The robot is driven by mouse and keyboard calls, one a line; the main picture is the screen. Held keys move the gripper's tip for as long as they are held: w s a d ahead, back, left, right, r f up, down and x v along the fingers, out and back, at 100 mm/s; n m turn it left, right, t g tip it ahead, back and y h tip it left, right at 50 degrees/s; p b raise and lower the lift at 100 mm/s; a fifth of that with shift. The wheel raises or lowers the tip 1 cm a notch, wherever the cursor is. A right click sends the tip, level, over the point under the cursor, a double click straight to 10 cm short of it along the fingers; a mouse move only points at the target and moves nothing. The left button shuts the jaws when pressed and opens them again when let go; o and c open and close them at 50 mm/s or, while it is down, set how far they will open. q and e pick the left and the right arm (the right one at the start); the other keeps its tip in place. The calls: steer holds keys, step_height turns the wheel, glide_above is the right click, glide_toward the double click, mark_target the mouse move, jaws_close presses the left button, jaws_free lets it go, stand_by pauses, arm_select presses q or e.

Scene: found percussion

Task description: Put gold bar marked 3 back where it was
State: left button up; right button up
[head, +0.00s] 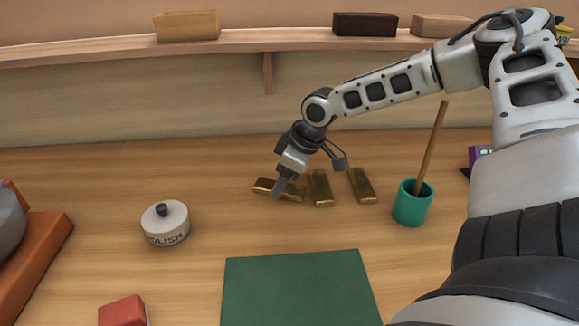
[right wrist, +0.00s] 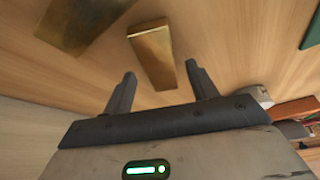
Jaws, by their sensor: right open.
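Three gold bars lie on the wooden table in the head view: a left one (head: 292,194), lying crosswise, a middle one (head: 321,188) and a right one (head: 361,185). No number can be read on any of them, so I cannot tell which is marked 3. My right gripper (head: 278,191) is open, low over the left bar and partly hiding it. In the right wrist view, a gold bar (right wrist: 152,54) lies just beyond the gap between the open fingers (right wrist: 161,72); a second bar (right wrist: 82,22) is to its left. My left gripper is not in view.
A white polish tin (head: 166,224) stands left of the bars. A teal cup (head: 412,203) with a stick stands to their right. A green mat (head: 298,289) lies in front. A red block (head: 123,311) is at front left. A shelf (head: 258,40) with several blocks runs behind.

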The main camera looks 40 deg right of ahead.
mark_target(296, 190)
steer(key=p+v, duration=0.1)
steer(key=v, duration=0.5)
steer(key=shift+s+r, duration=0.15)
steer(key=shift+r, duration=0.2)
